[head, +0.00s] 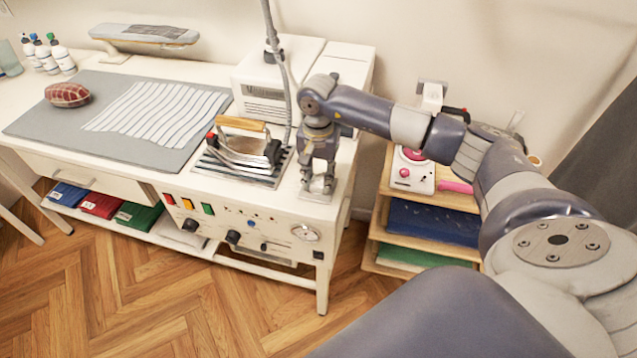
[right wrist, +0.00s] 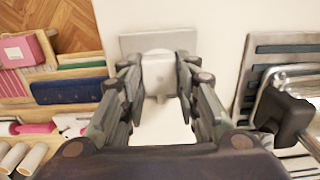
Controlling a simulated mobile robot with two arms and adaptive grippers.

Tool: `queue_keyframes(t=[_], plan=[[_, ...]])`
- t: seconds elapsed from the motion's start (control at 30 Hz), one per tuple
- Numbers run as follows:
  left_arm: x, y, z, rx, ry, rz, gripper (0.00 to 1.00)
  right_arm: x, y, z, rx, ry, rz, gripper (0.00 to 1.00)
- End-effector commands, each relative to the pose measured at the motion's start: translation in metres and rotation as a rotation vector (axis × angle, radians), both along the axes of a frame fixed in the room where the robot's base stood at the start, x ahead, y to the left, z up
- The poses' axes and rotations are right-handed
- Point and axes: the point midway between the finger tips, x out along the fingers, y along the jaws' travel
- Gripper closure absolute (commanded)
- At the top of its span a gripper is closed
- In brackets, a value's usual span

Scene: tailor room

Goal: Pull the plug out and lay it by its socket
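My right gripper (head: 318,187) points down at the right end of the ironing station's top. In the right wrist view its two fingers (right wrist: 158,80) stand on either side of a white, rounded plug (right wrist: 158,70). The plug sits at a pale grey socket plate (right wrist: 130,46), which also shows in the head view (head: 316,197). The fingertips are very near the plug's sides; I cannot tell whether they press on it. The fingers hide part of the plug in the head view. My left gripper is out of view.
An iron (head: 240,150) with a wooden handle stands on a slatted rest left of my right gripper. A white boxy unit (head: 265,85) with an upright hose is behind. A wooden shelf (head: 385,185) stands to the right. A grey mat (head: 50,118) with striped cloth lies left.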

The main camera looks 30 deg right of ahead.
Motion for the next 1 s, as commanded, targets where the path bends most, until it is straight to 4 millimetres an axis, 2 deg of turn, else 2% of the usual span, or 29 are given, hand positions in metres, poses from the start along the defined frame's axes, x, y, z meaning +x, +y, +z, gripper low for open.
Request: queue_keyframes(t=[0.27, 1.0], plan=[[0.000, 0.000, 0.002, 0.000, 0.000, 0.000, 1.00, 0.000, 0.000, 0.005, 0.001, -0.001, 0.000, 1.00], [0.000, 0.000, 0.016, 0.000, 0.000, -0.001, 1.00, 0.000, 0.000, 0.034, 0.000, 0.000, 0.001, 1.00]])
